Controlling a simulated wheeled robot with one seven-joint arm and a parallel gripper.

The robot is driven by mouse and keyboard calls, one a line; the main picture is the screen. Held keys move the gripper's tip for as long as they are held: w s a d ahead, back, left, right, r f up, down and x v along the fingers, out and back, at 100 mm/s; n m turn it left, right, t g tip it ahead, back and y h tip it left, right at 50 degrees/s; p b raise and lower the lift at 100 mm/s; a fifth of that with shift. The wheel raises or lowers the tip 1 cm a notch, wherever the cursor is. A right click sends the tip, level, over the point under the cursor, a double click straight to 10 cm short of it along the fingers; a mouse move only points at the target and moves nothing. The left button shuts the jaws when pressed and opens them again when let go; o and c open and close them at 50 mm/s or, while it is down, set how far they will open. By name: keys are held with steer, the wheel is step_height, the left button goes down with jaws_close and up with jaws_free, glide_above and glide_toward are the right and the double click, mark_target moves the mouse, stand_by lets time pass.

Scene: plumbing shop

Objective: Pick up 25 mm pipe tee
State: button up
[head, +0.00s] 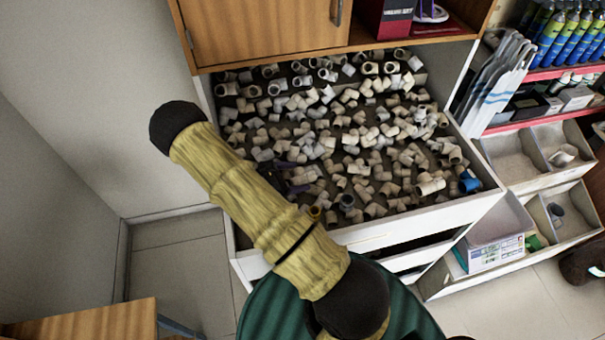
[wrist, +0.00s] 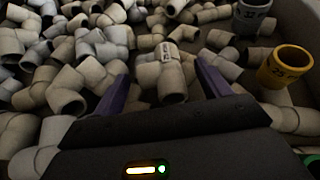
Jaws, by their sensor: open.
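In the wrist view, my gripper (wrist: 162,82) is open. Its two purple fingers stand either side of a pale pipe fitting (wrist: 170,72) with small dark print and a round open end facing me. I cannot tell whether the fingers touch it or read its print surely. To the right lies a yellow fitting (wrist: 272,72) marked 25, outside the fingers. A grey fitting (wrist: 251,14) with print lies behind it. In the head view my gripper (head: 290,178) is low over the drawer's left front, partly hidden by my arm. The yellow fitting (head: 315,212) shows beside it.
The open white drawer (head: 425,222) is crowded with loose pale elbows and tees. A wooden cabinet (head: 265,30) overhangs its back. A blue fitting (head: 469,182) lies at the right corner. White bins (head: 515,160) stand to the right. A wall is on the left.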

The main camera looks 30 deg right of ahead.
mark_target(299, 175)
steer(key=shift+x, duration=1)
steer(key=shift+w, duration=0.1)
steer(key=c, duration=1.1)
steer(key=shift+o, duration=0.2)
steer(key=shift+r, duration=0.1)
steer(key=shift+r+b, duration=1.45)
steer(key=shift+r, duration=3.5)
